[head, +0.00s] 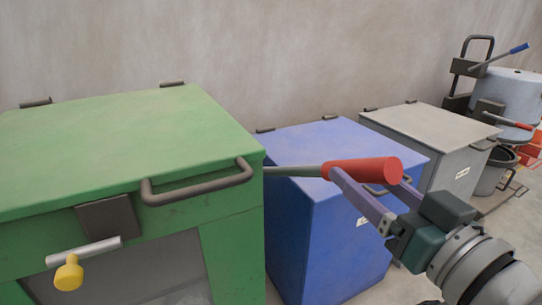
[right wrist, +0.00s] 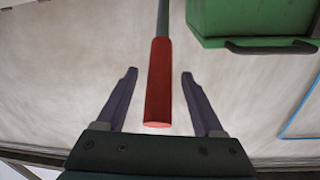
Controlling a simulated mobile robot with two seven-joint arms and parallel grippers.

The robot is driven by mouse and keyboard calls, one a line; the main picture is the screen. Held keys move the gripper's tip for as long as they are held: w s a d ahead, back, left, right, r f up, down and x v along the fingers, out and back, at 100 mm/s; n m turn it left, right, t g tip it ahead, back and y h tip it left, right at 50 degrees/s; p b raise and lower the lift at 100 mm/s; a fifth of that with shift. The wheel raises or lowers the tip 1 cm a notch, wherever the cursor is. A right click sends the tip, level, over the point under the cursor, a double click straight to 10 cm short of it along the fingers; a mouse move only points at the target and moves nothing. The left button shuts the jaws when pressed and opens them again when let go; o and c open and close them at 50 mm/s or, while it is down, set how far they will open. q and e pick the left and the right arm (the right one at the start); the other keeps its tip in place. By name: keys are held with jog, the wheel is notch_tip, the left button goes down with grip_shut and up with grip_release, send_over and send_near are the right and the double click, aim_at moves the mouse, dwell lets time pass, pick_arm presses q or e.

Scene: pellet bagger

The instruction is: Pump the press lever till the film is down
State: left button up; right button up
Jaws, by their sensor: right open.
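The press lever is a grey rod with a red grip (head: 362,170). It sticks out to the right from behind the corner of the green press box (head: 120,140). My right gripper (head: 366,178) is open, with its purple fingers on either side of the red grip. In the right wrist view the red grip (right wrist: 160,85) lies between the two spread fingers (right wrist: 160,74), with a gap on each side. The grey opening (head: 150,270) in the green front shows a pale patch at its bottom edge; I cannot tell whether it is film. My left gripper is out of view.
A blue box (head: 330,220) with a handle stands just behind the lever. A grey box (head: 430,140) stands beyond it. A grey drum machine (head: 510,95) and a dark bucket (head: 494,172) are at the far right. A yellow knob (head: 69,273) juts from the green front.

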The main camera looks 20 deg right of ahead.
jog(key=shift+w, duration=1.15)
grip_shut()
dwell(0.6)
